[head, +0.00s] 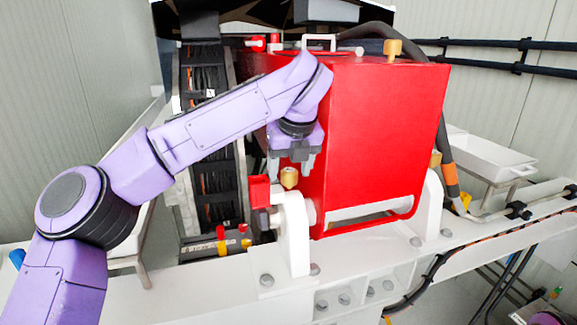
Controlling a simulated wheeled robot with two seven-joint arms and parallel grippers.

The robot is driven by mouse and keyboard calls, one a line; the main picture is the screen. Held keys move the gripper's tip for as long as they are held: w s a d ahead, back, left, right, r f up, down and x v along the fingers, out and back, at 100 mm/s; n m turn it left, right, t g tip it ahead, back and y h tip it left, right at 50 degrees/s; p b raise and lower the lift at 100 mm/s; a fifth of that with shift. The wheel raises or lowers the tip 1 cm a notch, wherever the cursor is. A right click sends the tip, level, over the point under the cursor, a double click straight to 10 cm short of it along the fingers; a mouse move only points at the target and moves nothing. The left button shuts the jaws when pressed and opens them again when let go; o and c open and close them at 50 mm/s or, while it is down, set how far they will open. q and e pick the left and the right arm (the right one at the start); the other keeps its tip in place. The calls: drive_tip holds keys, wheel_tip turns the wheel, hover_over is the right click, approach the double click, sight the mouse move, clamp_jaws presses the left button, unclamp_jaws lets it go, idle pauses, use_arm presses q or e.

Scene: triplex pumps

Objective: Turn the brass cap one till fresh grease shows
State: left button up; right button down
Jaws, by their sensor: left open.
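A small brass cap (289,178) sits on top of the white bearing block (293,230) at the lower left of the red housing. My left gripper (291,169) points down over this cap. Its two grey fingers are open, one on each side of the cap's upper part. I cannot tell whether they touch it. No grease can be made out at the cap. A second brass cap (392,48) stands on top of the red housing (375,140). A third brass fitting (436,158) shows at the housing's right side, partly hidden. My right gripper is not in view.
A red block (259,192) sits close left of the gripper. A dark cable chain (215,150) stands behind my left arm. A thick black hose (446,150) runs down the housing's right side. A white tray (487,157) is at the right.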

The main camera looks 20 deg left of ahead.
use_arm(q)
drive_tip(key=shift+d, duration=0.1)
drive_tip(key=c, duration=1)
drive_tip(key=shift+c, duration=0.2)
drive_tip(key=shift+m, duration=0.4)
